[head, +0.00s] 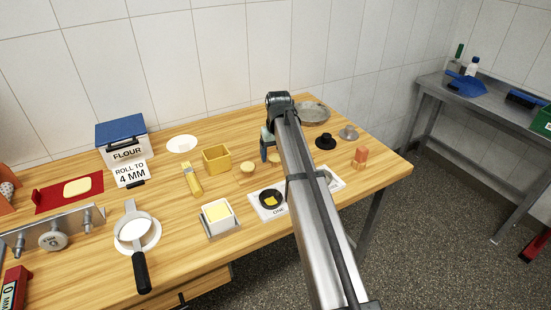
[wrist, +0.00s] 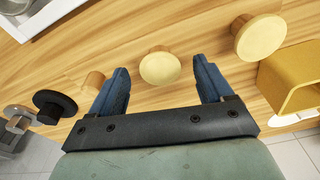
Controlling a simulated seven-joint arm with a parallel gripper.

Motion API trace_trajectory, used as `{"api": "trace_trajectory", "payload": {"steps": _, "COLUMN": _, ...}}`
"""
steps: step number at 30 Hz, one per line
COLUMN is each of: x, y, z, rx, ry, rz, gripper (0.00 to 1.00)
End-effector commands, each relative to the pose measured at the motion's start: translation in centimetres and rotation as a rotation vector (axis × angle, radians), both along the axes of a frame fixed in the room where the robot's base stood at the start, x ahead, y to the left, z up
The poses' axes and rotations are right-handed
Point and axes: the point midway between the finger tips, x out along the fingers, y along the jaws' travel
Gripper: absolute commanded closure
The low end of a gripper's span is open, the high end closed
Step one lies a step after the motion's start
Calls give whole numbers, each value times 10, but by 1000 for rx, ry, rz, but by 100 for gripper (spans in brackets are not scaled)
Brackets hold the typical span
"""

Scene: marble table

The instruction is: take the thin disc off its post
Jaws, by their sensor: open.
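A grey metal rail (head: 105,214) with upright posts stands at the left of the table in the head view. A pale marked disc (head: 53,240) sits at its middle post; a left post (head: 19,244) and a right post (head: 87,222) also show. I cannot tell which disc is the thin one. My gripper is far right of the rail, with blue fingers (head: 264,146). In the wrist view my gripper (wrist: 163,88) is open and empty, its fingers pointing at a round wooden-topped piece (wrist: 160,67) that appears between the fingertips. The rail is out of the wrist view.
A sign reading "ROLL TO 4 MM" (head: 131,174) leans before the flour box (head: 122,145). A sieve (head: 136,232) lies right of the rail, and a red box (head: 13,290) in front. A yellow box (head: 216,158), butter dish (head: 220,218) and black knob (head: 325,141) surround my arm.

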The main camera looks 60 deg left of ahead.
Motion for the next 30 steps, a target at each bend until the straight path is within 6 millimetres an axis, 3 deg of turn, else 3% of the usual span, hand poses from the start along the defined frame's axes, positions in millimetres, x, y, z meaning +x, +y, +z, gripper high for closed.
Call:
{"api": "trace_trajectory", "payload": {"steps": 2, "x": 0, "y": 0, "z": 0, "rx": 0, "ry": 0, "rz": 0, "gripper": 23}}
{"api": "trace_trajectory", "payload": {"steps": 19, "x": 0, "y": 0, "z": 0, "rx": 0, "ry": 0, "rz": 0, "gripper": 78}}
{"api": "trace_trajectory", "payload": {"steps": 30, "x": 0, "y": 0, "z": 9, "rx": 1, "ry": 0, "rz": 0, "gripper": 79}}
